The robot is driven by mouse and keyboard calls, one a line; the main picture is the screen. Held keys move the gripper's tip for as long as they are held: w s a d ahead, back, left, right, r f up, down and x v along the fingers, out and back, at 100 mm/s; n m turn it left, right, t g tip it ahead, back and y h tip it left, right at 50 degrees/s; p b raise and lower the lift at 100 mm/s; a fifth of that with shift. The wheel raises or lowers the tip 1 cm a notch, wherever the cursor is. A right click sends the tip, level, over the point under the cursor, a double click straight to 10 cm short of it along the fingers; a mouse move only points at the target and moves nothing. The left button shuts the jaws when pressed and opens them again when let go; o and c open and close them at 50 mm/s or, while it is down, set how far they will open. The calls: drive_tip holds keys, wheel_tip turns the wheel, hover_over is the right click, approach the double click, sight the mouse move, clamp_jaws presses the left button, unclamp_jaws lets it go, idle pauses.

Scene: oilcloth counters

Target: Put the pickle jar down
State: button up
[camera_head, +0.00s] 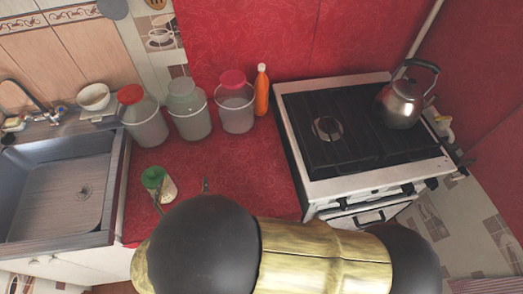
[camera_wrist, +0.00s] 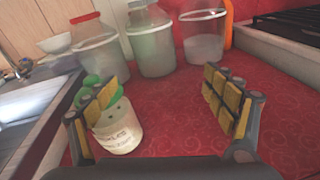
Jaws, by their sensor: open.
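The pickle jar (camera_head: 158,184), a small jar with a green lid and a pale label, stands upright on the red counter (camera_head: 232,170) near the sink. In the wrist view the jar (camera_wrist: 117,127) is at the left, partly hidden behind my left finger. My gripper (camera_wrist: 165,108) is open, with its yellow-padded fingers wide apart and bare counter between them. In the head view my arm hides most of the gripper, and only the fingertips (camera_head: 181,191) show beside the jar.
Three large lidded containers (camera_head: 189,122) and an orange bottle (camera_head: 262,92) stand along the back wall. The sink (camera_head: 60,190) is at the left. The stove (camera_head: 350,130) with a kettle (camera_head: 403,100) is at the right. The counter right of the jar is clear.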

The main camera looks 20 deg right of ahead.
drive_tip(key=d+r+m+g+h, duration=0.25)
drive_tip(key=d+m+g, duration=0.2)
drive_tip(key=d, duration=0.35)
drive_tip(key=d+r+m+g+h, duration=0.1)
drive_tip(key=d+r+m+g, duration=0.25)
drive_tip(key=d+m, duration=0.4)
drive_tip(key=d+r+m+g+h, duration=0.2)
drive_tip(key=d+r+m+g, duration=0.15)
drive_tip(key=d, duration=0.65)
drive_tip(key=s+d+r+m+t+y, duration=0.1)
drive_tip(key=s+d+r+m+y, duration=0.4)
drive_tip(key=s+r+m+y, duration=0.4)
drive_tip(key=s+r+m, duration=0.1)
drive_tip(key=s+m, duration=0.1)
drive_tip(key=m, duration=0.5)
drive_tip(key=shift+s+r, duration=0.2)
drive_tip(key=shift+r, duration=0.1)
drive_tip(key=shift+f, duration=0.1)
